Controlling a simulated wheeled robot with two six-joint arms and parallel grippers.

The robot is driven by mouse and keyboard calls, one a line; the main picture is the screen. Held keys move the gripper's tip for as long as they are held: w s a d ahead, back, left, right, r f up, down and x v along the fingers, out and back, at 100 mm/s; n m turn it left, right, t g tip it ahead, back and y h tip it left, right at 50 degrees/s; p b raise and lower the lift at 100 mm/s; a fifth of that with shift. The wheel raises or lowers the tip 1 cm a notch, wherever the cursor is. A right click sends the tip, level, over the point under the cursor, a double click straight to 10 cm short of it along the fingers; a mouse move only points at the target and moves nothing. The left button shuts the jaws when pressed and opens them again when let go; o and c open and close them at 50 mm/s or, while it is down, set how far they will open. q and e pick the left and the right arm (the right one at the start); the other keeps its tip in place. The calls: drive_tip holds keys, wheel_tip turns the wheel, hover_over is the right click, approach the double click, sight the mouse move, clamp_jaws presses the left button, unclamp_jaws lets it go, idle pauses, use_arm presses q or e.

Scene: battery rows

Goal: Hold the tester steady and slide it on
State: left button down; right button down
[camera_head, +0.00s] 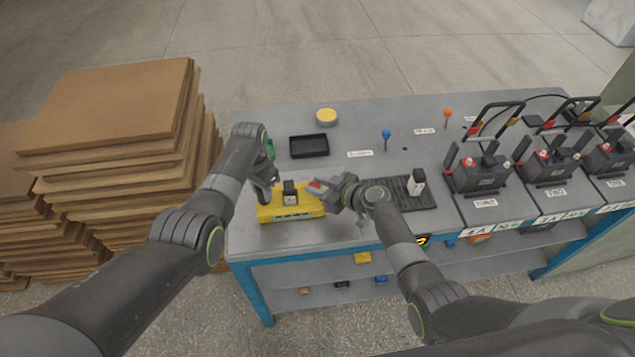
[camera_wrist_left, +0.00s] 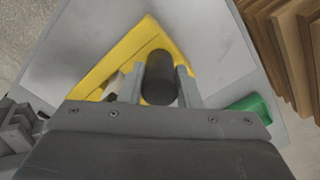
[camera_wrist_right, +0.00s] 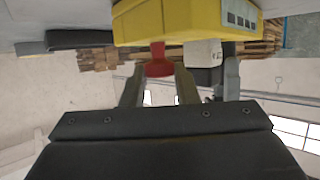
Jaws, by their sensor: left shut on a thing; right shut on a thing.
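The yellow tester (camera_head: 290,214) lies near the front left of the grey bench, with a small dark and white block (camera_head: 290,195) at its middle. My left gripper (camera_head: 267,196) is at its left end. In the left wrist view its fingers (camera_wrist_left: 160,88) are shut on a black upright grip (camera_wrist_left: 160,78) above the yellow body (camera_wrist_left: 108,66). My right gripper (camera_head: 326,188) is at the right end, shut on a red knob (camera_head: 314,184). In the right wrist view the red knob (camera_wrist_right: 158,66) sits between the fingers, against the yellow body (camera_wrist_right: 170,22).
Behind are a black tray (camera_head: 309,146), a yellow round tub (camera_head: 326,116) and a blue-headed pin (camera_head: 386,134). Black docks (camera_head: 478,172) fill the right. Cardboard stacks (camera_head: 110,100) stand left.

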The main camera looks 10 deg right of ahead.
drive_tip(key=shift+s, duration=1.75)
drive_tip(key=c, duration=1.1)
unclamp_jaws()
drive_tip(key=v, duration=1.2)
drive_tip(key=shift+w, duration=0.1)
use_arm(q)
drive_tip(key=c, duration=1)
unclamp_jaws()
drive_tip(key=shift+o, duration=0.2)
